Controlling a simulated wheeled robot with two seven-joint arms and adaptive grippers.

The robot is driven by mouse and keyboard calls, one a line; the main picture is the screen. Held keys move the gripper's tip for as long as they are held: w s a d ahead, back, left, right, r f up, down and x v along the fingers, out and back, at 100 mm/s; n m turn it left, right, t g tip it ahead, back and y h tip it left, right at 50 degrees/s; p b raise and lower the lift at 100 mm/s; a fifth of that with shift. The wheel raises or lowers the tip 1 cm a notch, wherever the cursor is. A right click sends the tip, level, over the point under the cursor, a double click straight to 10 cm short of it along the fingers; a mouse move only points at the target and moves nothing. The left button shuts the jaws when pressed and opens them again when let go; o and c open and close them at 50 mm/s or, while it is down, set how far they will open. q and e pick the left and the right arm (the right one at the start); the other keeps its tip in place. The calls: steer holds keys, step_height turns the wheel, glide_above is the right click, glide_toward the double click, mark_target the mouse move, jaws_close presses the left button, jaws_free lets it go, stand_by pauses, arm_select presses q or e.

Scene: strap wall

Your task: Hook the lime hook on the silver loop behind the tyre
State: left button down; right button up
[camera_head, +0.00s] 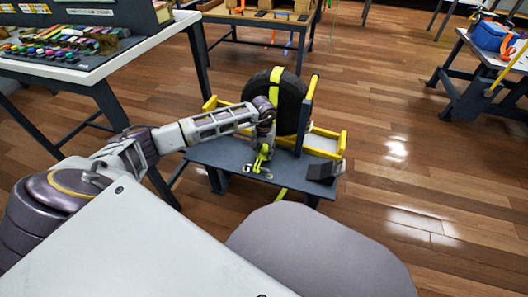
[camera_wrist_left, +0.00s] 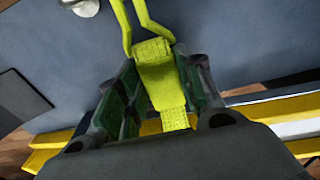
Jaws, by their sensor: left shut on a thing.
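My left gripper (camera_head: 264,143) is above the dark bench plate, in front of the tyre (camera_head: 290,98), pointing down. In the left wrist view its jaws (camera_wrist_left: 155,95) are shut on the lime strap end (camera_wrist_left: 165,75). The lime hook (camera_wrist_left: 140,20) sticks out past the fingertips, with its tip cut off by the top edge. In the head view the lime hook (camera_head: 260,160) hangs below the gripper. A silver loop (camera_wrist_left: 84,7) shows partly at the top of the wrist view, left of the hook and apart from it there. In the head view hook and loop are too small to separate clearly.
The tyre stands in a yellow frame (camera_head: 335,142) with a lime strap (camera_head: 274,90) over it. A dark wedge block (camera_head: 325,170) sits at the plate's right edge. Tables stand at the upper left and right. The wooden floor (camera_head: 400,110) to the right is clear.

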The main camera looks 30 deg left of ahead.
arm_select(q)
steer(key=shift+w, duration=0.2)
stand_by(0.3)
stand_by(0.4)
steer(key=c, duration=0.9)
jaws_free()
steer(key=shift+s+r, duration=0.2)
steer(key=shift+r, duration=2.8)
steer(key=shift+s+r, duration=0.2)
steer(key=shift+r, duration=2.75)
steer(key=shift+d, duration=0.15)
